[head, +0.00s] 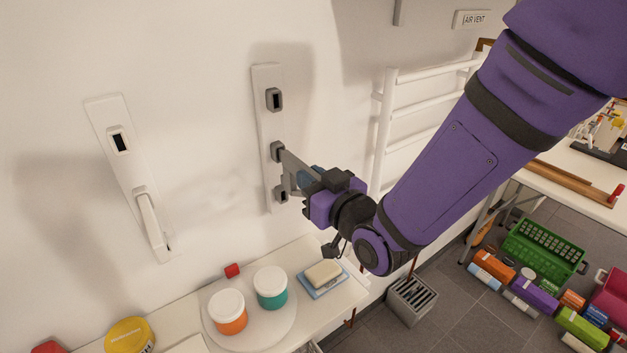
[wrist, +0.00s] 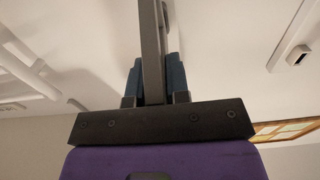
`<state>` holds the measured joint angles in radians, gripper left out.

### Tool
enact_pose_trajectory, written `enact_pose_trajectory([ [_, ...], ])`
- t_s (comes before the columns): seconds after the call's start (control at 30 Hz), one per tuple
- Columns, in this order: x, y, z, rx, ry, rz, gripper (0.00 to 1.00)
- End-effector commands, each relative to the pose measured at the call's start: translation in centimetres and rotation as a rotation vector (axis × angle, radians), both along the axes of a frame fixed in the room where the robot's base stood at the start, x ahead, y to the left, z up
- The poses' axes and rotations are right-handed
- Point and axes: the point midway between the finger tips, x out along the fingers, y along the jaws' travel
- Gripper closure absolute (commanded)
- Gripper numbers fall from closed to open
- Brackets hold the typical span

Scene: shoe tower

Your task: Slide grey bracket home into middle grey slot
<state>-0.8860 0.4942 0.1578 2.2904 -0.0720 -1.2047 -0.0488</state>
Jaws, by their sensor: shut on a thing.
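The grey bracket (head: 299,167) is held out toward the tall white wall plate (head: 264,125). Its far end meets the middle grey slot (head: 277,151); how deep it sits inside cannot be told. A lower arm of the bracket hangs near the bottom grey slot (head: 281,194). The top grey slot (head: 274,99) is empty. My gripper (head: 308,182) is shut on the near part of the bracket. In the wrist view the bracket (wrist: 151,45) runs upward between the blue fingers of my gripper (wrist: 154,85); its far end is out of sight there.
A second white plate (head: 106,120) with a white handle (head: 151,223) is on the wall at left. A white rail rack (head: 384,130) stands close to the right of my gripper. Below are a shelf with jars (head: 228,311) and soap (head: 323,273).

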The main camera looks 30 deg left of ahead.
Motion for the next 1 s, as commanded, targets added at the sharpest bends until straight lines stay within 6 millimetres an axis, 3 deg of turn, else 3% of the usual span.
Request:
enact_pose_trajectory([
  [0.63,0.6,1.2,0.0,0.000,0.000,0.000,1.00],
  [0.67,0.6,1.2,0.0,0.000,0.000,0.000,0.79],
  [0.77,0.6,1.2,0.0,0.000,0.000,0.000,0.56],
  [1.0,0.6,1.2,0.0,-0.001,0.000,0.000,0.54],
])
